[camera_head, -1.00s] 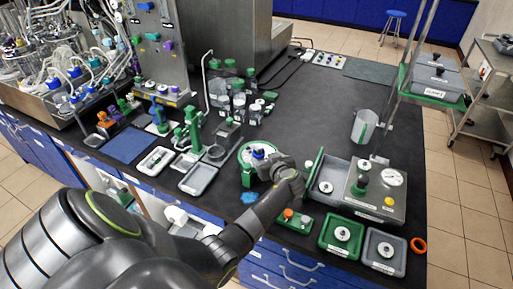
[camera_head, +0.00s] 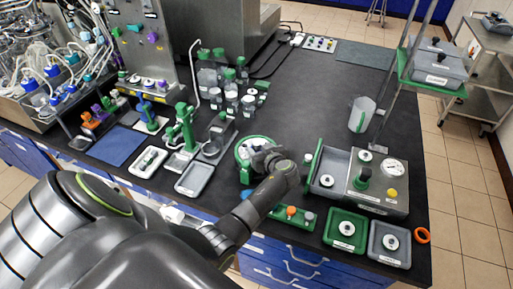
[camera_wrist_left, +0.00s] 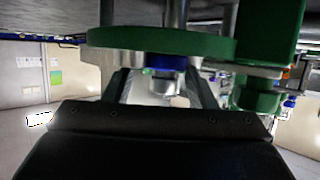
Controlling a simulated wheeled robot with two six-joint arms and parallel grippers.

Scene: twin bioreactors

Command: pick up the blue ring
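In the left wrist view, a blue ring (camera_wrist_left: 166,63) sits around a clear or metallic cylinder, just under a green disc (camera_wrist_left: 160,42). My left gripper's two fingers (camera_wrist_left: 163,82) are apart, one on each side of the cylinder below the ring. I see no clear contact. In the head view, my left gripper (camera_head: 262,160) is at the round green-rimmed fixture (camera_head: 243,147) near the table's front edge. The gripper covers the ring there. My right gripper is in neither view.
A grey and green station with a gauge (camera_head: 393,168) stands right of the gripper. A green tray (camera_head: 346,220), a grey tray (camera_head: 402,236) and an orange ring (camera_head: 422,235) lie at the front right. Bottles (camera_head: 230,95) stand behind. The table's middle is clear.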

